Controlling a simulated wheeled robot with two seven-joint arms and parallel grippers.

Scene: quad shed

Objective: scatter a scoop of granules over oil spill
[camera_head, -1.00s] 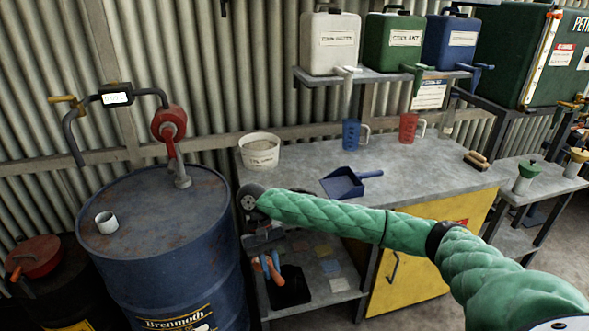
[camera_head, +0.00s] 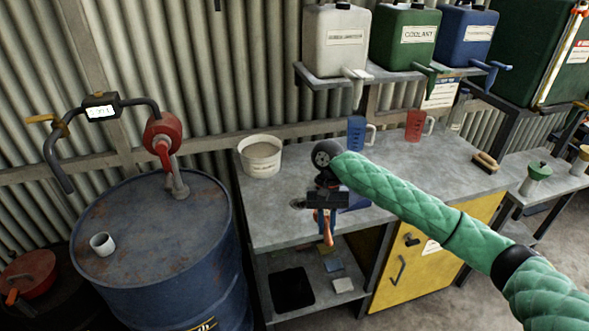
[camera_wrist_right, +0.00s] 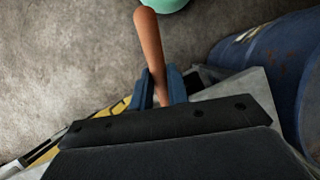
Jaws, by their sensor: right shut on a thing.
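My right gripper (camera_head: 325,212) hangs in front of the bench's front edge, shut on an orange-brown handle (camera_head: 328,233). In the right wrist view the handle (camera_wrist_right: 149,36) sticks out between the blue fingers (camera_wrist_right: 161,88). What is on its other end is hidden, so I cannot tell if it is a scoop. A white bucket (camera_head: 260,169) of grey granules stands on the bench, left of the gripper. I cannot make out an oil spill. My left gripper is not in view.
A blue drum (camera_head: 160,235) with a red pump (camera_head: 163,135) stands left of the bench (camera_head: 280,229). Blue (camera_head: 356,132) and red (camera_head: 415,125) jugs and a brush (camera_head: 486,162) are on the bench. Canisters (camera_head: 404,45) line the shelf above. A black square (camera_head: 292,290) lies below.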

